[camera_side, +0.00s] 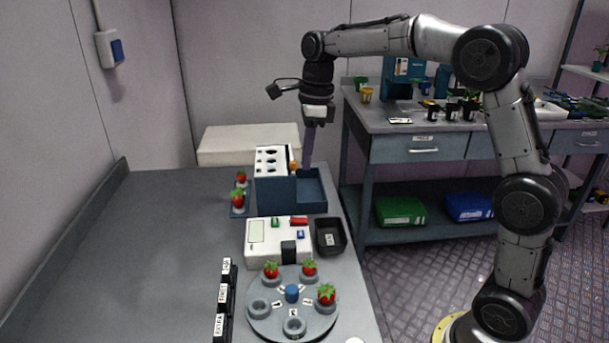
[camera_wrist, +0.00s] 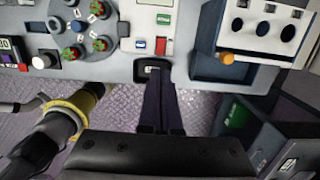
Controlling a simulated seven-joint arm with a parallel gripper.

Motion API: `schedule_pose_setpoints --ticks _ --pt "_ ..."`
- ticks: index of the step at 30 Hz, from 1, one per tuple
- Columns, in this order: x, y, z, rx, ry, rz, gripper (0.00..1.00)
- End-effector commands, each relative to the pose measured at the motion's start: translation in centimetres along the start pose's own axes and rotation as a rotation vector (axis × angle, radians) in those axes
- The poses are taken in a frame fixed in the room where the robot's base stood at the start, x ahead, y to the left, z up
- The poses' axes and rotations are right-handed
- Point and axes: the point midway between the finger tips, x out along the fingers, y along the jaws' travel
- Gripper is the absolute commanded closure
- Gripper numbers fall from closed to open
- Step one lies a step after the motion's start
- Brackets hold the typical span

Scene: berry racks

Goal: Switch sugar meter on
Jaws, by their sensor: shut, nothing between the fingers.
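The sugar meter (camera_side: 265,253) is a white box with a pale screen (camera_side: 257,231), a green button (camera_side: 275,223), a red button (camera_side: 299,221), a blue button (camera_side: 300,235) and a black block (camera_side: 289,252) on its front. In the wrist view the meter (camera_wrist: 150,26) is at the top middle, partly cut off, with the red button (camera_wrist: 161,45) showing. My gripper (camera_side: 308,165) is shut and empty, pointing down above the blue open box, behind and above the meter. In the wrist view its fingers (camera_wrist: 157,85) lie together, overlapping the small black tray.
A blue box with a white holed rack (camera_side: 271,162) stands behind the meter. The small black tray (camera_side: 331,236) is to the meter's right. A round grey turntable (camera_side: 264,317) with strawberries is in front, and black labelled holders (camera_side: 227,296) are front left. The left table is clear.

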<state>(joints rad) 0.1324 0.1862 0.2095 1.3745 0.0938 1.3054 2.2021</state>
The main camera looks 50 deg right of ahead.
Motion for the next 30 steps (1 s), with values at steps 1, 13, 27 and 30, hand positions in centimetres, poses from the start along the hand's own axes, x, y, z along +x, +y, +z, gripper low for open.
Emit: schedule_pose_setpoints --ticks 1,13,27,30 --pt "0.0 0.0 0.3 -0.001 -0.011 -0.001 1.00" --pt "0.1 0.0 0.7 0.000 -0.027 -0.002 1.00" --pt "6.5 0.1 0.8 -0.001 -0.024 0.001 1.00" --pt "8.5 0.1 0.9 -0.001 -0.024 0.002 1.00"
